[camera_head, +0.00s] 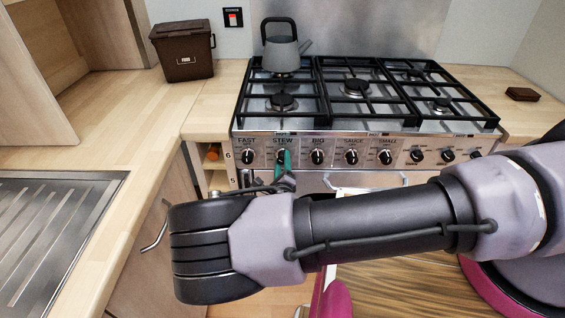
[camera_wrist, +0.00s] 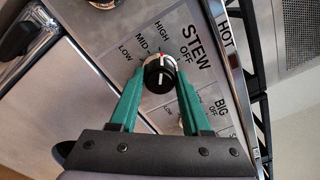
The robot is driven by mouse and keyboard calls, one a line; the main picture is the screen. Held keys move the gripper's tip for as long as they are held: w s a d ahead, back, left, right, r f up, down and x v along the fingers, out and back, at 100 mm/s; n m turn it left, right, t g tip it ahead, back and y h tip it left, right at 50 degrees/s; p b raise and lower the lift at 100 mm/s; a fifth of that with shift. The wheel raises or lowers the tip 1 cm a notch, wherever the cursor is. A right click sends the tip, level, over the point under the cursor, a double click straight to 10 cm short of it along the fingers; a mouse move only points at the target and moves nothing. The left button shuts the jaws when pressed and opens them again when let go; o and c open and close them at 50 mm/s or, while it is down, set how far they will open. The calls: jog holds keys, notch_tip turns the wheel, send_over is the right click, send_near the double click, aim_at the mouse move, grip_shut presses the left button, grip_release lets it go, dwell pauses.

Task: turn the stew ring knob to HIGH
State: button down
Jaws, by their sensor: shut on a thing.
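The stew ring knob (camera_wrist: 160,74) is a round black knob with a silver collar and a white line on its face. My gripper (camera_wrist: 159,82) has its green fingers on either side of it, shut on it. LOW, MID and HIGH are printed around the knob, with STEW OFF (camera_wrist: 196,49) beside it. A small red mark shows at the knob's edge; I cannot tell for sure which setting the knob points to. In the head view the green fingers (camera_head: 286,161) cover part of the knob under the STEW label.
The FAST knob (camera_head: 248,157) is to the left and the BIG knob (camera_head: 317,157) to the right, with more knobs beyond. A grey kettle (camera_head: 283,54) stands on the back left burner. A brown bin (camera_head: 184,52) stands on the counter.

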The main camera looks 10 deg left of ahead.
jog(key=shift+n, duration=0.6)
jog(key=shift+c, duration=1.8)
grip_release()
jog(key=v, duration=1.1)
jog(key=shift+w+a+f, duration=0.1)
